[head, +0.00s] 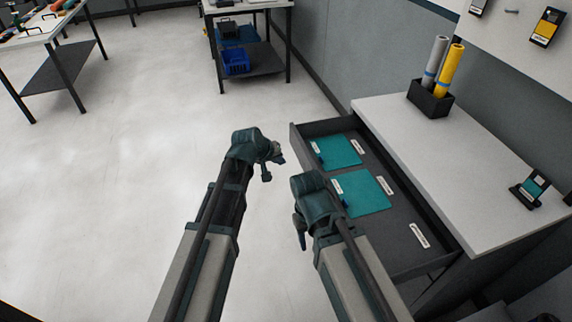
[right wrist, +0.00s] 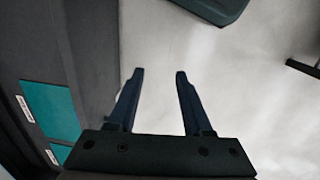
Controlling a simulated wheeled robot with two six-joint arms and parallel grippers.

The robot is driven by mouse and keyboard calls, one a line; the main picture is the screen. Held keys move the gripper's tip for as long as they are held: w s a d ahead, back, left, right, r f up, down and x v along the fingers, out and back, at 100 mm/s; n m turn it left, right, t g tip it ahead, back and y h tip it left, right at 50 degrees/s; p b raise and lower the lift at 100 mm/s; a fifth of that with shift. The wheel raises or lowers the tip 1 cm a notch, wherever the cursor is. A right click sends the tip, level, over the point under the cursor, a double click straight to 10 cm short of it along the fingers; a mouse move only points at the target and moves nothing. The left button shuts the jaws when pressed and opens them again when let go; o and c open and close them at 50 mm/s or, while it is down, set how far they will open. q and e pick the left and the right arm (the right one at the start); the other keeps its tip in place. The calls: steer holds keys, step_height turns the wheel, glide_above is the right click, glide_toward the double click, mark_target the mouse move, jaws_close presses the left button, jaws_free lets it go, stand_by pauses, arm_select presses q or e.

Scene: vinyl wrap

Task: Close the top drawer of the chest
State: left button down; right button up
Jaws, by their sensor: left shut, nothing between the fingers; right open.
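The chest (head: 425,160) stands at the right with a pale top. Its dark top drawer (head: 400,222) is pulled out to the left and holds teal mats and white labels. My left gripper (head: 272,170) is shut and empty, just left of the drawer's far front corner; I cannot tell whether it touches. My right gripper (head: 300,238) hangs by the near part of the drawer, whose front is partly hidden by my right arm. In the right wrist view its two fingers (right wrist: 158,75) are open with nothing between them, and the drawer lies to their left.
A dark holder (head: 430,100) with grey and yellow rolls and a small stand (head: 529,190) sit on the chest top. A table with a blue bin (head: 236,62) stands at the back, another table (head: 50,30) at far left. The floor left of the drawer is clear.

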arm_select(q)
steer(key=shift+w+d+f+b, duration=0.9)
steer(key=shift+d+f+b, duration=0.1)
steer(key=shift+d+f, duration=0.1)
steer(key=shift+w+d+f+b, duration=0.9)
steer(key=shift+d+f+b, duration=0.05)
steer(key=shift+d+f, duration=0.2)
steer(key=shift+w+d+f+b, duration=0.9)
steer(key=shift+d+f+b, duration=0.1)
steer(key=shift+d+f, duration=0.1)
arm_select(e)
step_height(320, 180, down, 7)
steer(key=shift+r, duration=0.15)
